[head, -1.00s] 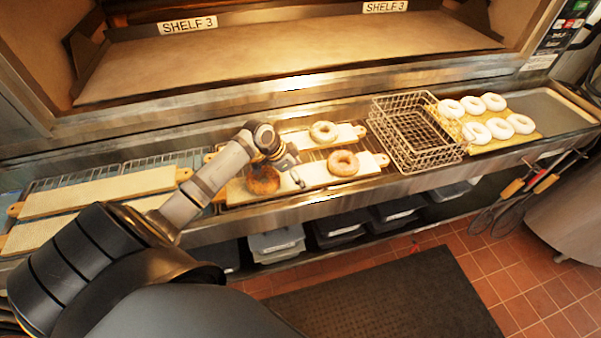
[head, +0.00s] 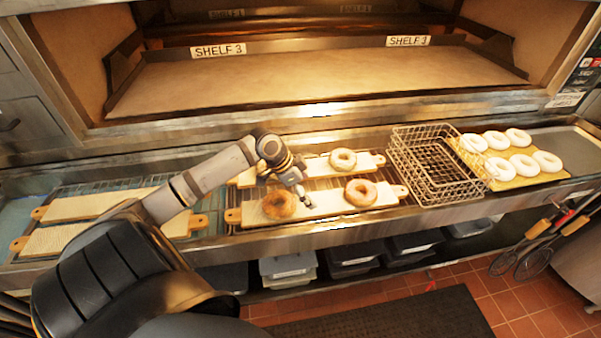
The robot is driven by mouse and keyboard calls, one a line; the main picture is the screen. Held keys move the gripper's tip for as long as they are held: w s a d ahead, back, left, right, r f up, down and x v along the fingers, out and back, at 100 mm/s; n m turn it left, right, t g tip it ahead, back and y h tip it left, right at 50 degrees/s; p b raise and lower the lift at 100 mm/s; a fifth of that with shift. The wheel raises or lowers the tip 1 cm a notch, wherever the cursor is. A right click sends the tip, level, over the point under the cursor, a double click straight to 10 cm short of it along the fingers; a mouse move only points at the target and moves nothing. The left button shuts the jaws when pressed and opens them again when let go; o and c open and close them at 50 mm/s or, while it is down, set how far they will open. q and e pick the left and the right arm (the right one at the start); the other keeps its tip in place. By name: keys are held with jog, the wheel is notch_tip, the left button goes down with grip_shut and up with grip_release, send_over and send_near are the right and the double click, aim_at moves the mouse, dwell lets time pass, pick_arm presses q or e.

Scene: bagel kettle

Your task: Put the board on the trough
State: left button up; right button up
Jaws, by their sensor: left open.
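Boards lie along the metal trough (head: 330,228) below the oven. The front middle board (head: 327,203) carries a browned bagel (head: 279,205) and a lighter bagel (head: 361,192). The back middle board (head: 316,168) carries one bagel (head: 343,159). Two empty pale boards, a back one (head: 95,206) and a front one (head: 55,239), lie at the left end, partly hidden by my arm. My left gripper (head: 306,203) is open and empty over the front middle board, between its two bagels. I cannot tell whether it touches the board. My right gripper is out of view.
A wire basket (head: 437,190) stands on the trough right of the middle boards. Several white rings (head: 525,165) rest on a yellow board (head: 470,157) beyond it. The oven shelf (head: 320,80) above is empty. Grey bins (head: 287,267) sit below the trough.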

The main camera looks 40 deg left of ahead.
pick_arm(q)
jog(key=p+v, duration=0.3)
jog(key=v, duration=0.3)
jog(key=shift+r, duration=0.1)
dwell(0.5)
